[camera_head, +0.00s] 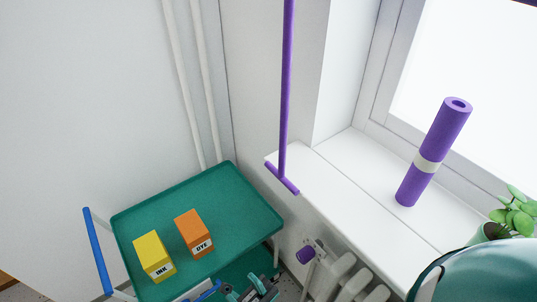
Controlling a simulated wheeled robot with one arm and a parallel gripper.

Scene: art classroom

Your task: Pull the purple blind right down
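A thin dark purple edge (526,2) shows at the top right corner over the bright window; it may be the bottom of the blind, and the rest is out of view. A long purple rod (287,90) hangs down left of the window and ends in a purple crossbar handle (282,179) at the left end of the sill. What seems to be my gripper (252,291) is at the bottom edge, partly cut off, below and apart from the handle. Its fingers are too unclear to tell open from shut.
A purple roll with a pale band (434,150) stands tilted on the white windowsill (350,190), near a green plant (517,212). A radiator with a purple knob (306,255) is below. A teal trolley (235,205) holds yellow INK (153,255) and orange DYE (193,230) boxes.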

